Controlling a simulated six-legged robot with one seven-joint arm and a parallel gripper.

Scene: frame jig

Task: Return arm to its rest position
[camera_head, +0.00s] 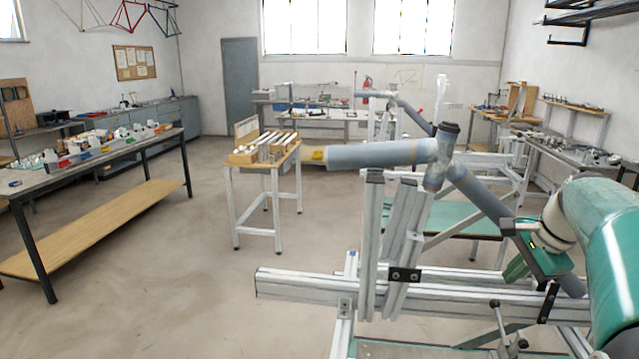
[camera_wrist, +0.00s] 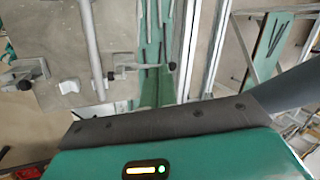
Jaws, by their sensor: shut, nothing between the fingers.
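My gripper (camera_head: 516,270) is at the right of the head view, at the end of my green and white arm. Its fingers are shut and empty, partly hidden behind the dark hand. It is close to a grey-blue frame tube (camera_head: 480,196) that slants down to the right and passes behind the hand; I cannot tell whether they touch. The tube belongs to a bike frame held in an aluminium jig (camera_head: 300,284).
The jig's rails and uprights stand left of and below my gripper. A small table with tubes (camera_head: 264,160) stands behind the jig. A long workbench (camera_head: 90,160) is at the left, and a cluttered bench (camera_head: 570,150) at the right. The floor (camera_head: 190,270) at the left is clear.

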